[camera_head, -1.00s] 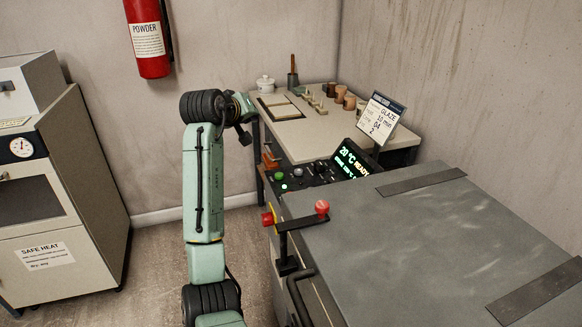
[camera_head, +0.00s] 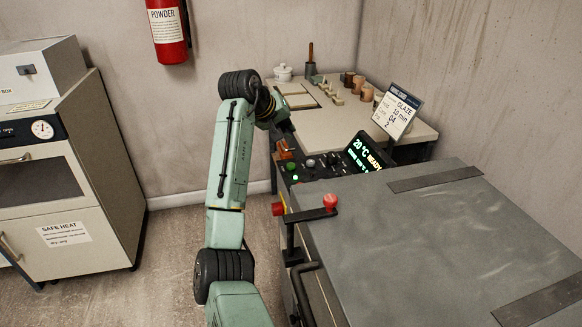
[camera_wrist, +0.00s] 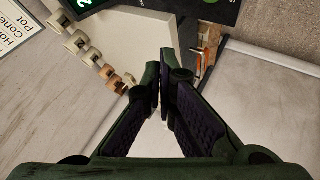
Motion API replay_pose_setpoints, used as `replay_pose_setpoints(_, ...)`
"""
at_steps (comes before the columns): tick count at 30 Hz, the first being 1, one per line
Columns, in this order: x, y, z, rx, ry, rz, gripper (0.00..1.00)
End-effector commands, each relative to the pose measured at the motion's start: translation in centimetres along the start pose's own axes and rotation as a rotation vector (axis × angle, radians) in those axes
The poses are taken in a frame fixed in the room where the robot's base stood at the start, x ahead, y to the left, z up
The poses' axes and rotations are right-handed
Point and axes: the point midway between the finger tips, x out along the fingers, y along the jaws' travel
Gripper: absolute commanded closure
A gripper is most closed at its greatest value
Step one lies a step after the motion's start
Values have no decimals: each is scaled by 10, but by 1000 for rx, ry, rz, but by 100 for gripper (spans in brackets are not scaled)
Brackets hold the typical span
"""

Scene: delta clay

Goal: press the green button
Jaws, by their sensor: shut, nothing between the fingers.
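The green button (camera_head: 290,166) is lit, on the dark control panel (camera_head: 318,168) at the kiln's far left corner. My gripper (camera_head: 289,131) is above and behind the panel, apart from the button, and looks small and dark there. In the wrist view my gripper (camera_wrist: 160,78) is shut and empty, its fingertips together over the pale worktop.
The worktop (camera_head: 405,133) holds small pots and a tilted sign (camera_head: 397,110).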

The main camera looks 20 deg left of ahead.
Motion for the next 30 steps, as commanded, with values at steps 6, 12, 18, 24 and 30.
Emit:
replay_pose_setpoints(6,24,-18,17,0,0,-1,100)
replay_pose_setpoints(12,42,-30,31,0,-2,1,100)
replay_pose_setpoints(18,53,-38,38,0,0,1,100)
replay_pose_setpoints(24,54,-39,39,1,1,0,100)
replay_pose_setpoints(30,54,-39,39,0,0,0,100)
